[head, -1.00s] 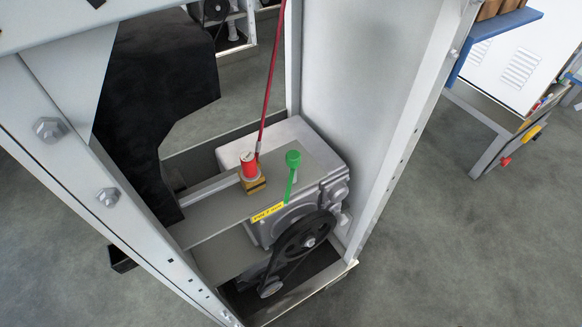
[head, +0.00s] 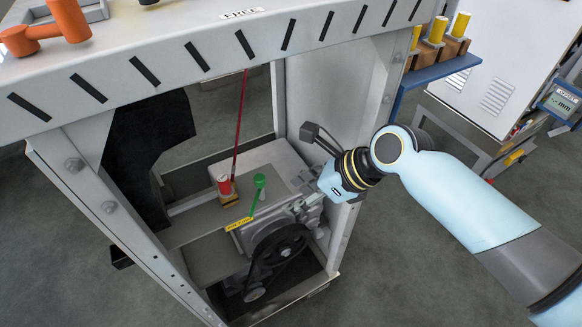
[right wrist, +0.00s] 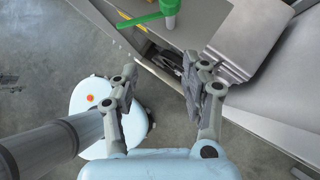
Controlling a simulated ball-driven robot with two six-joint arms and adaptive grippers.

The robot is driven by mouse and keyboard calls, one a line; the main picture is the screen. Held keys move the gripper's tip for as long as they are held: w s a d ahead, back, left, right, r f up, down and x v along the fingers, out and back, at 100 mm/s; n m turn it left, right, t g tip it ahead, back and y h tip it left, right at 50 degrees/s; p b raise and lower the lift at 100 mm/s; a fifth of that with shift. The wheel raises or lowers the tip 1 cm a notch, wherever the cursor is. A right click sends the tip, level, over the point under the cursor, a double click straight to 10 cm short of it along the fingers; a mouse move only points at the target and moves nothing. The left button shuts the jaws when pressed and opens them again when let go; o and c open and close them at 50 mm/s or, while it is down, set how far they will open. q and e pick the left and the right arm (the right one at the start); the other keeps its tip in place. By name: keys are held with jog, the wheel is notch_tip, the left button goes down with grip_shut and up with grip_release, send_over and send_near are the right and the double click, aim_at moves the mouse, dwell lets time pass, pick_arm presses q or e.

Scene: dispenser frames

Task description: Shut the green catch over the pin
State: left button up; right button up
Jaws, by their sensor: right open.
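The green catch (head: 259,185) has a round knob and a thin arm. It stands up from the grey housing inside the frame, to the right of and apart from a red cylinder (head: 223,186), which looks like the pin, on a yellow-and-black block. In the right wrist view the green catch (right wrist: 145,19) is at the top, beyond the fingers. My right gripper (head: 303,200) reaches in from the right, to the right of the catch and not touching it. Its fingers are apart and empty in the right wrist view (right wrist: 165,88). My left gripper is out of view.
The frame's top beam (head: 210,65) crosses above the opening, and its right post (head: 368,125) stands close to my right arm. A thin red rod (head: 240,125) rises behind the red cylinder. A black belt wheel (head: 280,250) is below the catch. A blue shelf (head: 440,68) is at right.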

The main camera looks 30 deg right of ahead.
jog(key=p, duration=0.1)
send_near(259, 177)
jog(key=shift+t, duration=0.4)
jog(key=x, duration=0.4)
jog(key=shift+s+f+b, duration=0.25)
jog(key=shift+f+b, duration=0.05)
jog(key=shift+f, duration=0.05)
jog(key=b+x, duration=0.1)
jog(key=x, duration=0.4)
jog(key=shift+w+a, duration=0.1)
jog(key=shift+a, duration=0.05)
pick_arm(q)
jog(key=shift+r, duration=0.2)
pick_arm(e)
jog(key=shift+w+a+f, duration=0.2)
jog(key=shift+f, duration=0.1)
jog(key=shift+n, duration=0.3)
jog(key=shift+c, duration=0.4)
grip_shut()
